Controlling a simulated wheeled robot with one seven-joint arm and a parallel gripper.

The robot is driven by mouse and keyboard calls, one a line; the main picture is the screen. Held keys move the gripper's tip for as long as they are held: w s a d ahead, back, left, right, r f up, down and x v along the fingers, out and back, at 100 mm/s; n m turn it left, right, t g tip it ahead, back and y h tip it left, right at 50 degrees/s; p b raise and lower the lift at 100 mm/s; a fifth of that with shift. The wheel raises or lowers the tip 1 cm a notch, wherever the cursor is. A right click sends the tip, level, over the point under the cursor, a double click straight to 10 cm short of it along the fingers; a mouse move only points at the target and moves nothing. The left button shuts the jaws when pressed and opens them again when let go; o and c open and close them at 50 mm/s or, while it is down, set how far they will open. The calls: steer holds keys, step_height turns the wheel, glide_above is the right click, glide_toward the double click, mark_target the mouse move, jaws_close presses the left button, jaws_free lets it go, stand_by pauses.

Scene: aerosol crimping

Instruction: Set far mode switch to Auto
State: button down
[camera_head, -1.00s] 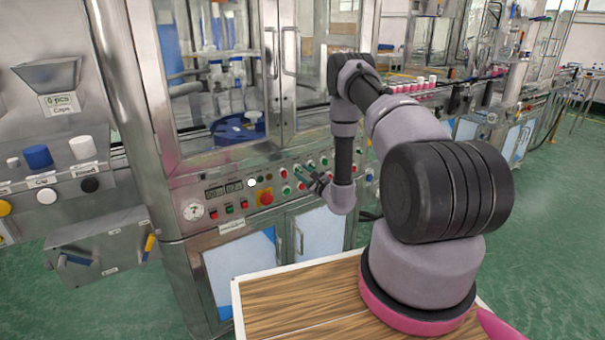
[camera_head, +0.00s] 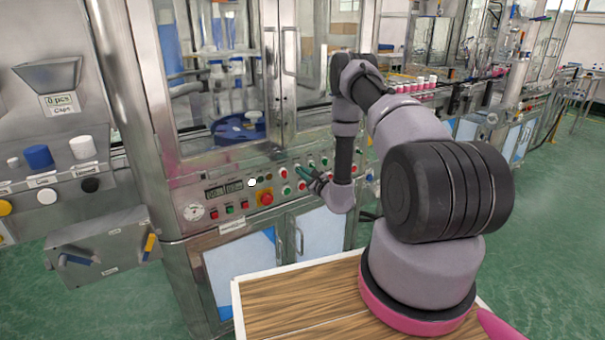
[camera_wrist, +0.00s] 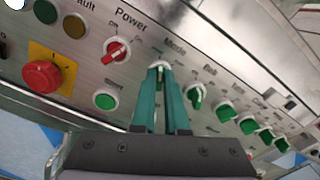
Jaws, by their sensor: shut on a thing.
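The switch under the label "Mode" (camera_wrist: 159,66) is on the steel control panel. Only part of its pale ring shows between my green fingertips in the wrist view. My gripper (camera_wrist: 161,76) is shut on this switch, one finger on each side of its knob. The knob's pointing direction is hidden by the fingers, and its small position labels are too blurred to read. In the head view my gripper (camera_head: 302,172) is at the panel, right of the red emergency button.
A red-handled Power switch (camera_wrist: 117,50) is left of the Mode switch. A green button (camera_wrist: 105,100) is below it. The red emergency button (camera_wrist: 42,78) is farther left. Several green-handled switches (camera_wrist: 226,111) run to the right. Glass doors (camera_head: 283,60) stand above the panel.

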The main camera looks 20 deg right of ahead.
steer(key=m, duration=1)
steer(key=shift+d+f+m, duration=0.1)
steer(key=shift+d+m, duration=0.15)
steer(key=shift+m, duration=0.45)
steer(key=c, duration=0.9)
jaws_free()
steer(key=shift+c, duration=0.2)
steer(key=v, duration=1)
steer(key=shift+s, duration=0.35)
steer(key=shift+d, duration=0.1)
